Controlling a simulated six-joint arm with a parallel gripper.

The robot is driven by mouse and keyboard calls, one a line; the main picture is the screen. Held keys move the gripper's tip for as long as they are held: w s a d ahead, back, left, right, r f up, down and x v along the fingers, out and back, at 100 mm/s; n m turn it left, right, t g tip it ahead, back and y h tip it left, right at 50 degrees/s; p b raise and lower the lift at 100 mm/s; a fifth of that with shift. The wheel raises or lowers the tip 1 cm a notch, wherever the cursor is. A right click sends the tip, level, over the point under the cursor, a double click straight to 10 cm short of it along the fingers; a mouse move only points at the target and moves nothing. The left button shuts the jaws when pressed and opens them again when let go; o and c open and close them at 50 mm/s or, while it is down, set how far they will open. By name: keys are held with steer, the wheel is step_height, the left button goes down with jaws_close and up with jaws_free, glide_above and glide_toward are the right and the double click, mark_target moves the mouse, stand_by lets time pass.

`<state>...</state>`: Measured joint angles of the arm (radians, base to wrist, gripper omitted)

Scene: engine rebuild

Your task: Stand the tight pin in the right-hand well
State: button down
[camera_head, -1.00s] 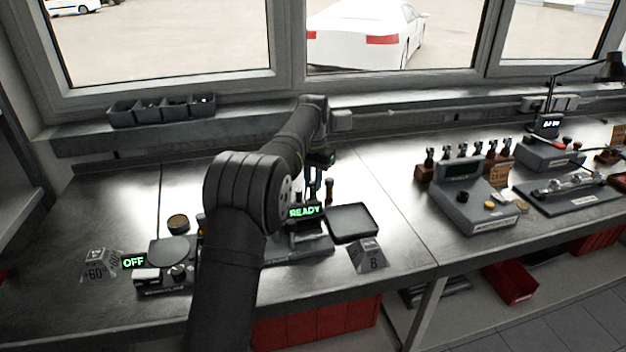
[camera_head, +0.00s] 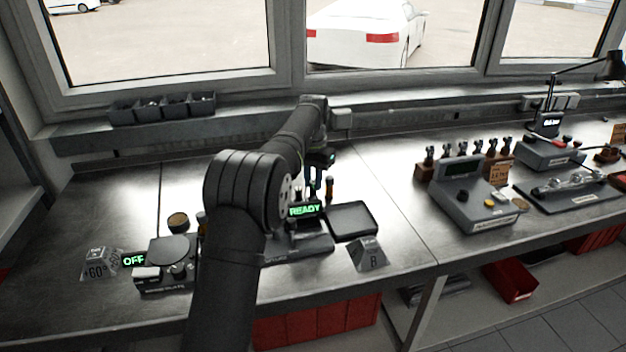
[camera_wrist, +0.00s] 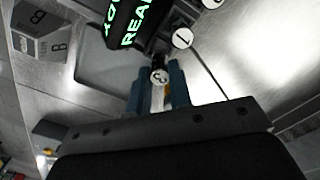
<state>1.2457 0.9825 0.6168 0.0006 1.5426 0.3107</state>
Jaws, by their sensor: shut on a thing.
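My gripper (camera_wrist: 158,92) shows blue fingers in the wrist view, closed on a slim pin (camera_wrist: 158,78) whose round pale end is marked 3. Another round disc marked 1 (camera_wrist: 182,38) is just beyond it. In the head view my gripper (camera_head: 318,188) points down behind the fixture with the green READY display (camera_head: 304,210), which also shows in the wrist view (camera_wrist: 135,25). A small dark and orange upright piece (camera_head: 329,187) stands just right of the gripper. The pin's lower end and the right-hand well cannot be made out.
A device with an OFF display (camera_head: 134,260) stands left. A grey console (camera_head: 478,212) is further right. Bare bench lies between tray and console.

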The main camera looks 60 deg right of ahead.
steer(key=shift+f, duration=0.6)
stand_by(0.7)
stand_by(0.4)
steer(key=c, duration=0.8)
jaws_free()
steer(key=shift+r, duration=0.15)
steer(key=shift+r, duration=2.95)
steer(key=shift+f, duration=3.1)
steer(key=shift+r, duration=0.1)
